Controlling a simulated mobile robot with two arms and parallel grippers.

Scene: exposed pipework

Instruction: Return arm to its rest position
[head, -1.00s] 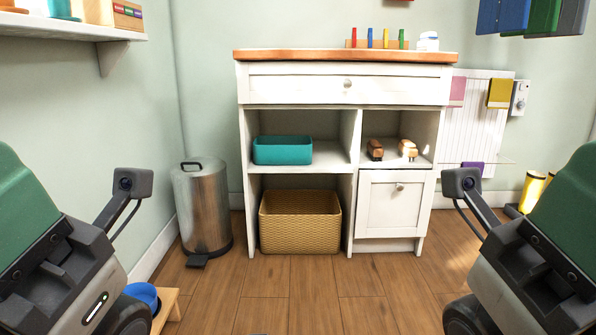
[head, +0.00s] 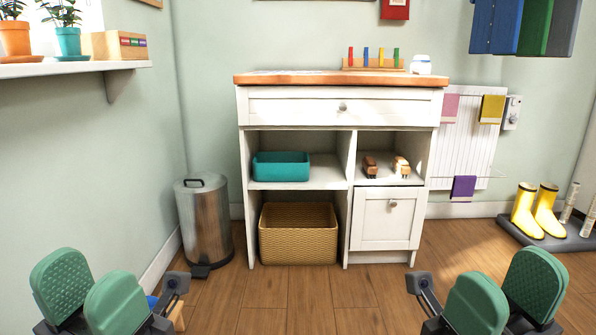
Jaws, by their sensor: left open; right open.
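My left gripper (head: 88,284) is at the lower left of the head view. Its two green pads stand apart, with nothing between them. My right gripper (head: 507,284) is at the lower right, also with its green pads apart and empty. Both are in front of the white cabinet and appear to touch nothing. Most of both arms is outside the picture.
A white cabinet (head: 342,107) with a wooden top stands ahead, holding a teal bin (head: 281,167) and a woven basket (head: 297,236). A metal trash can (head: 205,222) stands left of it. Yellow boots (head: 536,211) are at right. The floor between my grippers is clear.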

